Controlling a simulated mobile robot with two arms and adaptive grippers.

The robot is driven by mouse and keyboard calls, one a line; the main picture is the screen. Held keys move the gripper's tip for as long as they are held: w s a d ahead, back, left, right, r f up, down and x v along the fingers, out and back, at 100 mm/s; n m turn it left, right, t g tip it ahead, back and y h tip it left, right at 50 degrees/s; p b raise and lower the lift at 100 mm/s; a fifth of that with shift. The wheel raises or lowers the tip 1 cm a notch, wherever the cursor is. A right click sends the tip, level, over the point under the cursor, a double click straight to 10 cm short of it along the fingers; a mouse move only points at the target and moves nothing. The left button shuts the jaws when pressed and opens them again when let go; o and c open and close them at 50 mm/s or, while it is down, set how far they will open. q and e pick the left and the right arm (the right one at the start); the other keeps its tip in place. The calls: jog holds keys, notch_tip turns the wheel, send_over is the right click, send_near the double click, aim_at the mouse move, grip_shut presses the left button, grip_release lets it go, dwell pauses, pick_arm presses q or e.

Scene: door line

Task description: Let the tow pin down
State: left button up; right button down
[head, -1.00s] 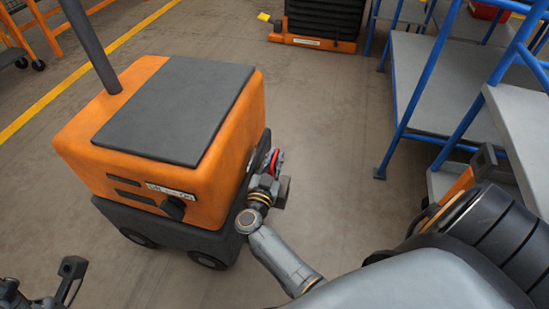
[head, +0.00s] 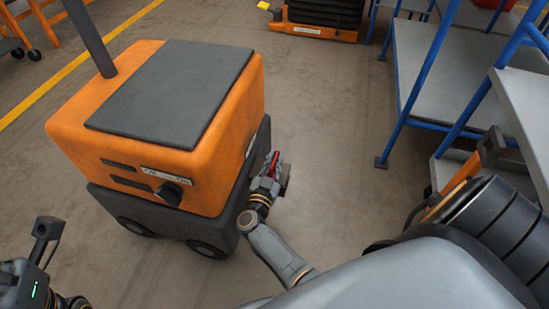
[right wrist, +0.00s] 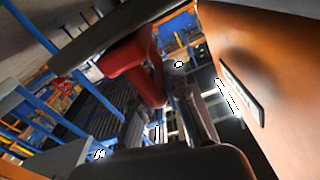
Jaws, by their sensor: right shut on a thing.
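The tow pin shows as a red handle (head: 271,160) beside the rear right side of an orange tug (head: 225,140). My right gripper (head: 273,168) is at this handle, close to the tug's dark lower body. In the right wrist view, the red handle (right wrist: 143,68) is large, and my right gripper's fingers (right wrist: 165,112) reach up to it, shut on it. The pin's shaft and its lower end are hidden. My left gripper (head: 47,232) is at the lower left edge, away from the tug; its finger opening is unclear.
A dark stacked machine with an orange base (head: 312,28) is at the back. The floor (head: 335,130) between the tug and the steps is clear. A yellow floor line (head: 75,70) runs at the left.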

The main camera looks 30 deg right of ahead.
jog(key=c, duration=1.4)
grip_release()
jog(key=shift+a+f, duration=0.1)
jog(key=shift+f, duration=0.25)
jog(key=shift+o, duration=0.2)
jog(key=shift+r, duration=0.1)
jog(key=shift+r, duration=0.15)
